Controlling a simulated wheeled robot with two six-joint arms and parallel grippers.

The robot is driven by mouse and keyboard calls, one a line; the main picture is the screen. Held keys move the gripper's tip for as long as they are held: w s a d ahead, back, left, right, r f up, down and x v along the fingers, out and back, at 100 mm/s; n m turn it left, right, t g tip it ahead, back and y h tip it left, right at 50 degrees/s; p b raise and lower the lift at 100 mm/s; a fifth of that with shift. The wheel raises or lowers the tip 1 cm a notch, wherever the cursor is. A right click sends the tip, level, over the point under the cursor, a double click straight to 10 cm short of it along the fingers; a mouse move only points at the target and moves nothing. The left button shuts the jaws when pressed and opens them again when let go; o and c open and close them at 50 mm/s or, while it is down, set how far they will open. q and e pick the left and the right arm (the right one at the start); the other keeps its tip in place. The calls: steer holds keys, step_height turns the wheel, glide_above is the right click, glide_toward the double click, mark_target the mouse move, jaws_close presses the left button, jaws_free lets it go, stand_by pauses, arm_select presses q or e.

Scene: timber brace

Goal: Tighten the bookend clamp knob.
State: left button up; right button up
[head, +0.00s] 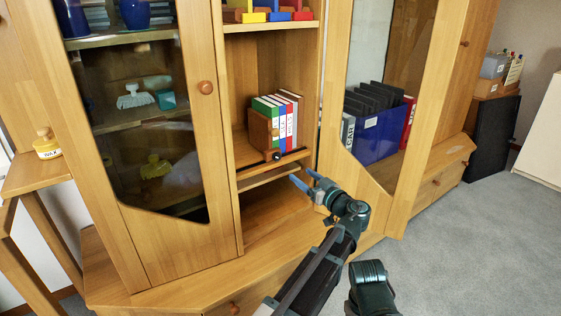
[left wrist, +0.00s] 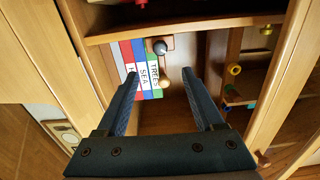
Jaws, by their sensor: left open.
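The black clamp knob (head: 276,156) sits at the front edge of the shelf, below a wooden bookend (head: 262,130). Several books (head: 286,115) stand upright against the bookend. My left gripper (head: 304,179) is open and empty, in front of the cabinet, below and right of the knob and apart from it. In the left wrist view its two fingers (left wrist: 162,84) are spread wide. My right gripper is not in view.
A glass door (head: 150,120) stands left of the open shelves. Another glazed section on the right holds a blue file box (head: 380,137). A lower shelf board (head: 268,178) lies under the knob. The cabinet's base ledge (head: 180,278) juts out in front. Carpet (head: 470,240) is clear at right.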

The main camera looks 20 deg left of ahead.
mark_target(278, 158)
arm_select(q)
steer(key=x, duration=1.3)
jaws_close()
